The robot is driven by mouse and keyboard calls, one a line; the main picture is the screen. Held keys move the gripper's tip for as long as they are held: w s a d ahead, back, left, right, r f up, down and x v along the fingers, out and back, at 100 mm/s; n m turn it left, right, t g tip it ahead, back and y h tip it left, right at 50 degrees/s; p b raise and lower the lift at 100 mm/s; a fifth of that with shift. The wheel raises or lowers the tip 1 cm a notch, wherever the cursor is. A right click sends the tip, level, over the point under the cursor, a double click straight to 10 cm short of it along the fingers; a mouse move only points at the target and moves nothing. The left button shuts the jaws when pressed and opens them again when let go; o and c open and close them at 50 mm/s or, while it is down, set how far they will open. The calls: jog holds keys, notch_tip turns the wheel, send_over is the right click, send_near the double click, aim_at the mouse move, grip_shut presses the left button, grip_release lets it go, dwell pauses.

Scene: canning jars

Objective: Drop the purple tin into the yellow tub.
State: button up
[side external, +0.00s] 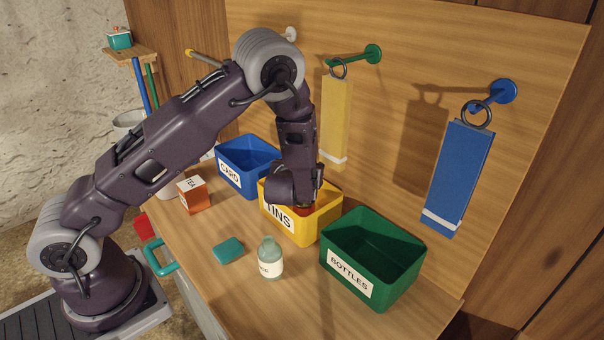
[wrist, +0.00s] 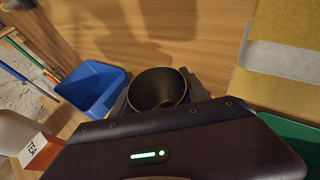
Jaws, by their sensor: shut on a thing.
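The yellow tub (side external: 325,228), labelled TINS, stands on the bench between the blue and green tubs. My gripper (side external: 308,198) is low over its opening in the side view. In the wrist view my gripper (wrist: 157,100) is shut on a dark, round, open-topped tin (wrist: 158,88), with a finger on each side. The tin looks dark brown there, and its purple colour cannot be made out. A small reddish patch shows under my gripper at the tub in the side view; what it belongs to is unclear.
A blue tub (side external: 262,157) labelled CARD stands behind left, and a green BOTTLES tub (side external: 372,250) at right. An orange tea box (side external: 193,196), a teal block (side external: 228,249) and a glass bottle (side external: 270,262) stand in front. Yellow (side external: 335,125) and blue (side external: 458,175) hanging pieces are behind.

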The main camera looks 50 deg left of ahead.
jog(key=shift+w+a+f, duration=0.25)
jog(key=shift+w+a, duration=0.15)
jog(key=shift+a, duration=0.1)
jog(key=shift+w+a+f, duration=0.25)
jog(key=shift+w+a, duration=0.1)
jog(key=shift+a, duration=0.1)
jog(key=shift+f, duration=2.7)
jog(key=o, duration=1.4)
jog(key=shift+o, duration=0.2)
jog(key=v, duration=0.7)
jog(key=shift+s, duration=0.1)
